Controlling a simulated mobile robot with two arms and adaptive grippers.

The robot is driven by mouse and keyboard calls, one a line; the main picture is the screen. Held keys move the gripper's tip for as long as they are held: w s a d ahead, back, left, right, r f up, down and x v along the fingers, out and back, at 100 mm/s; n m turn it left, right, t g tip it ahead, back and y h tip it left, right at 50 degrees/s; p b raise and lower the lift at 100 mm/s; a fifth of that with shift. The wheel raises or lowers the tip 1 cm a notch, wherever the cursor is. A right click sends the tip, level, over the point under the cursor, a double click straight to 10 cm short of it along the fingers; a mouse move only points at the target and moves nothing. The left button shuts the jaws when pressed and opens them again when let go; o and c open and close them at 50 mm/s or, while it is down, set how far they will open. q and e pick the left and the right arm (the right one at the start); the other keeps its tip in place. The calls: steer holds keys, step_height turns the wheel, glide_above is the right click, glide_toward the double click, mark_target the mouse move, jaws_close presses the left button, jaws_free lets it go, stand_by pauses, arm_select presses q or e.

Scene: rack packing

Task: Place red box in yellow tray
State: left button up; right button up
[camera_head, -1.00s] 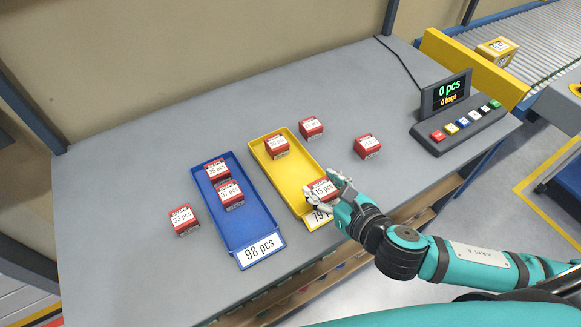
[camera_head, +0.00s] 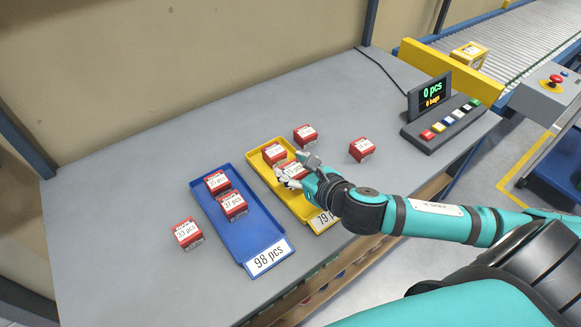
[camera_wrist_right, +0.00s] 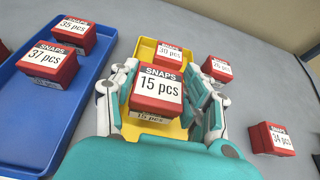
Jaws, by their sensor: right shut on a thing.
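My right gripper (camera_head: 298,170) is shut on a red box (camera_head: 293,171) labelled 15 pcs. In the right wrist view this box (camera_wrist_right: 157,88) sits between the two fingers. The gripper holds it over the yellow tray (camera_head: 302,212), close to another red box (camera_head: 274,153) labelled 30 pcs at the tray's far end. The yellow tray also shows in the right wrist view (camera_wrist_right: 144,52). I cannot tell whether the held box touches the tray floor. The front part of the tray is partly hidden by my right arm. My left gripper is not in view.
A blue tray (camera_head: 250,226) beside the yellow one holds two red boxes. Loose red boxes lie left of the blue tray (camera_head: 187,233), behind the yellow tray (camera_head: 305,134) and to its right (camera_head: 361,149). A counter display with buttons (camera_head: 435,110) stands at the right.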

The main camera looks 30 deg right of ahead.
mark_target(294, 160)
steer(key=w, duration=0.1)
steer(key=w+d, duration=0.1)
steer(key=w, duration=0.1)
steer(key=shift+f, duration=0.15)
steer(key=shift+w+d+f, duration=0.1)
steer(key=shift+w+f, duration=0.05)
steer(key=shift+f, duration=0.75)
steer(key=shift+w+d+f, duration=0.1)
steer(key=shift+w+f, duration=0.05)
steer(key=shift+f, duration=0.75)
steer(key=shift+a+f, duration=0.1)
steer(key=o, duration=1.3)
steer(key=shift+s, duration=0.2)
steer(key=v, duration=1)
steer(key=shift+s+b, duration=0.2)
steer(key=shift+b, duration=0.1)
steer(key=shift+s+r, duration=0.5)
steer(key=shift+s, duration=0.05)
